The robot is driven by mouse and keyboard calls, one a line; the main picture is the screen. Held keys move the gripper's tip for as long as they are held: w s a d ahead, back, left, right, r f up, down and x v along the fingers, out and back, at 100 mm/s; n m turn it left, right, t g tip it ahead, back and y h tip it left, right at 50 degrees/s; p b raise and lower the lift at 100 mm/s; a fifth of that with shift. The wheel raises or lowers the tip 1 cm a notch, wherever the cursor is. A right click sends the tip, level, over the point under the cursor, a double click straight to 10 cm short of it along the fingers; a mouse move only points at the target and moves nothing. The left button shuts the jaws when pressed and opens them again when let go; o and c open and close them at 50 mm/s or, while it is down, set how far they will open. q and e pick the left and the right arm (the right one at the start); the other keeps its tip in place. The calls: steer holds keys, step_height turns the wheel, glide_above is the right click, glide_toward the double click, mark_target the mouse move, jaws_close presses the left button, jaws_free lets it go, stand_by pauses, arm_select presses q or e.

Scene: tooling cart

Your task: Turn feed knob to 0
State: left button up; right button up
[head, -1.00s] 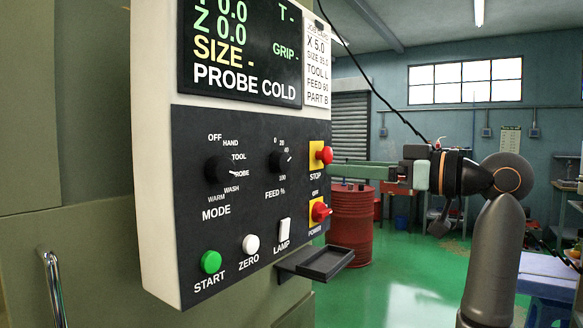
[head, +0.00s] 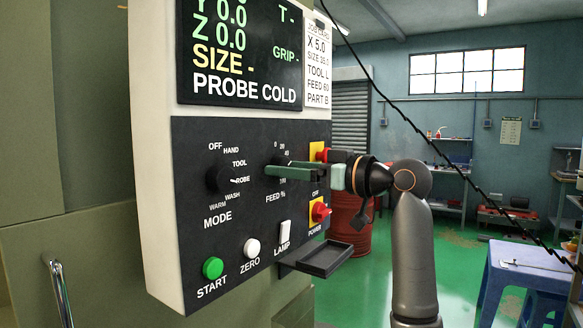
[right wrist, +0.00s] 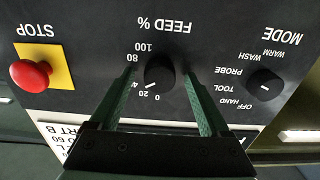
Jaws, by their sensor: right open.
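The feed knob is a round black dial on the control panel, below "FEED %" in the picture of the right wrist view (right wrist: 160,73). Its white mark points to the lower left there, around the 20 and 40 labels; I cannot tell the exact value. My right gripper (right wrist: 159,76) is open, with one green finger on each side of the knob. I cannot tell whether they touch it. In the head view my right gripper (head: 278,170) reaches in from the right and hides most of the knob. My left gripper is not in view.
The mode knob (head: 220,179) is left of the feed knob. The red stop button (head: 325,155) and red power switch (head: 320,211) sit close to the right gripper. Below are the green start button (head: 212,268), white zero button (head: 251,248), lamp switch (head: 285,232) and a small black tray (head: 325,258).

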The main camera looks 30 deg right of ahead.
jaws_close()
stand_by(0.6)
steer(key=n+p, duration=0.1)
steer(key=n, duration=1)
steer(key=shift+n, duration=0.6)
stand_by(0.4)
